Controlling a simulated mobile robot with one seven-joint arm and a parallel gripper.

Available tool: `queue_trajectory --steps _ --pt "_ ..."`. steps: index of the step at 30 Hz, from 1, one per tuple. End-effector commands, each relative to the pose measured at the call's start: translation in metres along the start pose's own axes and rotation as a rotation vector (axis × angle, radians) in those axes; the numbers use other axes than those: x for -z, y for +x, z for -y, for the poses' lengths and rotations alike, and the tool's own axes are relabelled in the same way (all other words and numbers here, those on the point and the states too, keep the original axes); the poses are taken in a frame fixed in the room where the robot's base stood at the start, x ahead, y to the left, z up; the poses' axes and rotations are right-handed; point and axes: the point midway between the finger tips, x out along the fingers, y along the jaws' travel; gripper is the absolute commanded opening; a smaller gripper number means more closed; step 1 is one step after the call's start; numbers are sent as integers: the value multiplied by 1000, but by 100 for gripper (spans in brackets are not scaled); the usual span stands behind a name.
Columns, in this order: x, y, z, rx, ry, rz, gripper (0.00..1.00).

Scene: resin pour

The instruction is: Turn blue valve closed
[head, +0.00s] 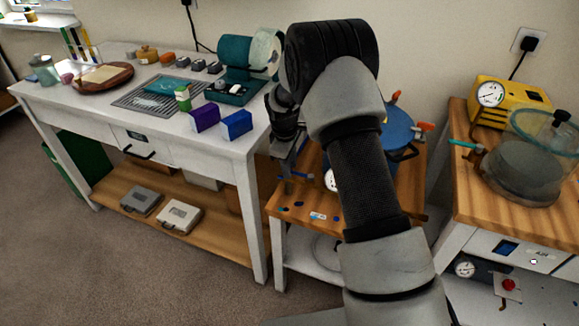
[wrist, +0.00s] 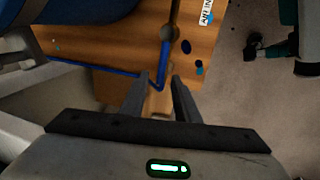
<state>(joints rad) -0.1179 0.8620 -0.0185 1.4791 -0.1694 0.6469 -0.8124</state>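The blue valve handle (wrist: 163,60) shows in the wrist view as a narrow upright blue bar below a dark metal stem. Its near end lies between the fingertips of my gripper (wrist: 160,84). The two fingers stand apart, with a gap visible on the sides of the handle; I see no clear grip on it. In the head view my gripper (head: 288,184) points down over the left part of the small wooden table (head: 318,205). A bit of blue (head: 300,176) shows beside the fingers. The blue pot (head: 397,128) is partly hidden behind my arm.
A thin blue line (wrist: 100,70) runs along the wooden top's edge towards the handle. A label (wrist: 206,12) and blue spots lie on the wood. The white workbench (head: 190,130) stands left; a yellow pump (head: 508,98) and a lidded clear chamber (head: 525,160) stand right.

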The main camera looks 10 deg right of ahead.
Motion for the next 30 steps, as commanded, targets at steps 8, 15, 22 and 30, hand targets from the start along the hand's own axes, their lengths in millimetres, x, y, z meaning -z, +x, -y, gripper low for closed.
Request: queue_trajectory --steps 8,15,22,30 --pt "0 0 0 0 0 0 22" --pt "0 0 0 0 0 0 0" --pt "0 0 0 0 -7 -2 0" --pt "-2 -2 7 2 -97 -20 0"
